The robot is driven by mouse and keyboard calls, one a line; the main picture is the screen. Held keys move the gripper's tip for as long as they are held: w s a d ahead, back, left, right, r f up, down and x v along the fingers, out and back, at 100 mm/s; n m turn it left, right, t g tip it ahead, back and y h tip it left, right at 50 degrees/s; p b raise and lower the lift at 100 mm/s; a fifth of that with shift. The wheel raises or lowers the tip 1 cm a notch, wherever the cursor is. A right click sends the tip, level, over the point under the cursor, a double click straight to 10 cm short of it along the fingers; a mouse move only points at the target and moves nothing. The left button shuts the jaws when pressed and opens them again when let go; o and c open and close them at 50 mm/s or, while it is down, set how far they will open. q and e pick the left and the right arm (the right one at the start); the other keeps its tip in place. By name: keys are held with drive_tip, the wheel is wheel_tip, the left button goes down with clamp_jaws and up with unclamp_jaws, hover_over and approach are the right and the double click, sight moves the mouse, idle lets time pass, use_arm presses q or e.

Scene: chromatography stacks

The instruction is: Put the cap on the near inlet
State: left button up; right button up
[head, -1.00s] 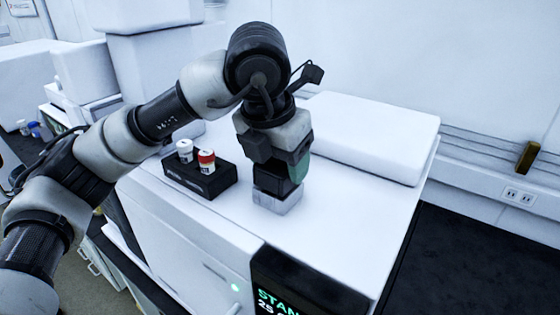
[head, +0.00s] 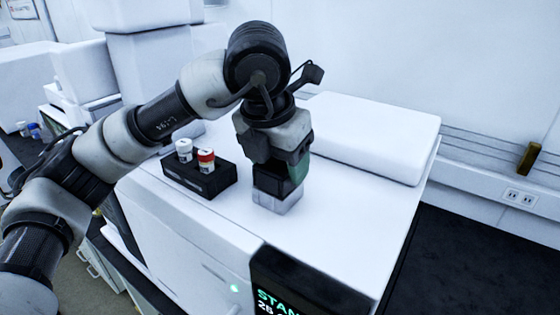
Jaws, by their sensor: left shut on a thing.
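My left gripper (head: 278,198) points straight down over the top of the white instrument (head: 345,225), right of the black rack. It is shut, and its dark body ends in a light grey blocky part close to the instrument's top. The cap is hidden between the fingers. The near inlet cannot be made out; the gripper covers the spot below it. I cannot tell whether the cap touches anything. My right gripper is not in view.
A black rack (head: 212,187) left of the gripper holds a white vial (head: 184,151) and a red-banded one (head: 206,161). A raised white housing (head: 370,135) stands behind. The display (head: 290,290) is on the front. The instrument's top right of the gripper is clear.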

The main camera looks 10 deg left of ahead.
use_arm(q)
drive_tip(key=shift+b, duration=0.35)
idle(0.4)
idle(0.3)
drive_tip(key=o, duration=1.2)
drive_tip(key=shift+r+p, duration=2.95)
drive_tip(key=shift+r, duration=2.05)
clamp_jaws()
